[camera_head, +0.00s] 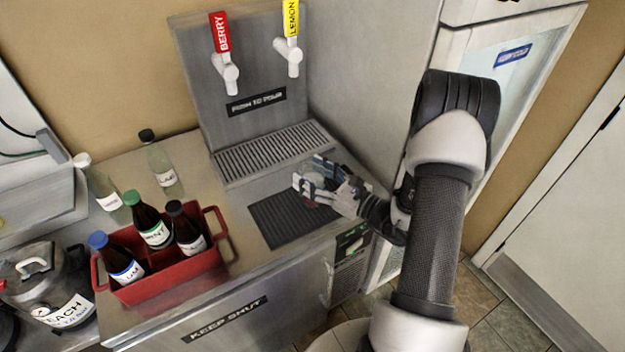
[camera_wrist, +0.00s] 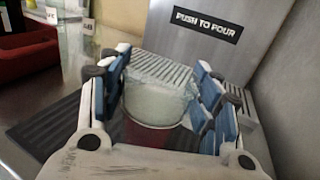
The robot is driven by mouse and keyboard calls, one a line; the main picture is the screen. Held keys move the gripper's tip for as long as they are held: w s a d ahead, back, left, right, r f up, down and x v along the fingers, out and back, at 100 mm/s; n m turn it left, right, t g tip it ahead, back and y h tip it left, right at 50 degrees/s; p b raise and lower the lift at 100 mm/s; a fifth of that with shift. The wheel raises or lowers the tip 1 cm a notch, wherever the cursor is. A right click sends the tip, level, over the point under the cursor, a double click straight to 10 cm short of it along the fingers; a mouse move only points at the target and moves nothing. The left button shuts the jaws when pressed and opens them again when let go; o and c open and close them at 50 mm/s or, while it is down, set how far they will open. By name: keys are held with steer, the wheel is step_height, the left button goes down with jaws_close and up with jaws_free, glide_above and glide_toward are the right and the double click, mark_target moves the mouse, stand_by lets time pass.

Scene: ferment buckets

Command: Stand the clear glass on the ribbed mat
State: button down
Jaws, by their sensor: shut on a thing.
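My gripper (camera_head: 318,188) is at the far right part of the dark ribbed mat (camera_head: 275,225), on the steel counter. It is shut on the clear glass (camera_wrist: 155,100), which sits between the blue-padded fingers in the wrist view. The glass's lower part looks reddish. In the head view the fingers hide most of the glass. I cannot tell whether the glass base touches the mat.
The drip grate (camera_head: 270,150) lies behind the mat, below the berry tap (camera_head: 228,72) and lemon tap (camera_head: 290,55). A red crate (camera_head: 175,272) with several bottles stands left of the mat. A clear bottle (camera_head: 162,170) stands behind the crate.

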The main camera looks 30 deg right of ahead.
steer(key=shift+f, duration=0.3)
steer(key=shift+f, duration=0.2)
steer(key=c, duration=0.5)
jaws_free()
